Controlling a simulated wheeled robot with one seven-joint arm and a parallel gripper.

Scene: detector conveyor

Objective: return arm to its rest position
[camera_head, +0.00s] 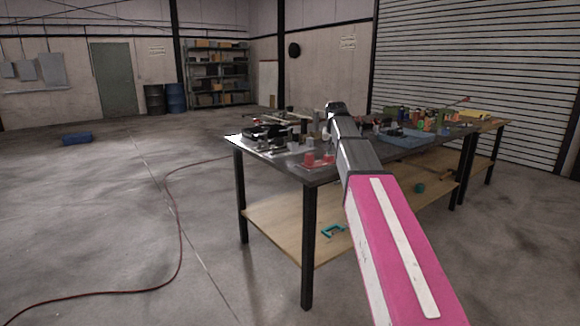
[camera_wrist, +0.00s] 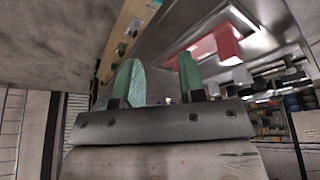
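My arm, with a pink and white link, reaches from the bottom right of the head view toward the workbench (camera_head: 290,172). Its far end is over or in front of the bench top; the gripper fingers cannot be made out there. In the wrist view my gripper (camera_wrist: 159,76) shows two green fingers standing apart with nothing visible held between them. Beyond the fingers, the wrist view shows a red object (camera_wrist: 204,50) on a shiny grey surface, apart from the fingers.
The bench top carries red pieces (camera_head: 311,159), a blue tray (camera_head: 408,139) and many small items. A teal clamp-like piece (camera_head: 333,231) lies on the lower shelf. A red hose (camera_head: 178,225) crosses the floor. A blue box (camera_head: 76,139) lies far left. The left floor is mostly open.

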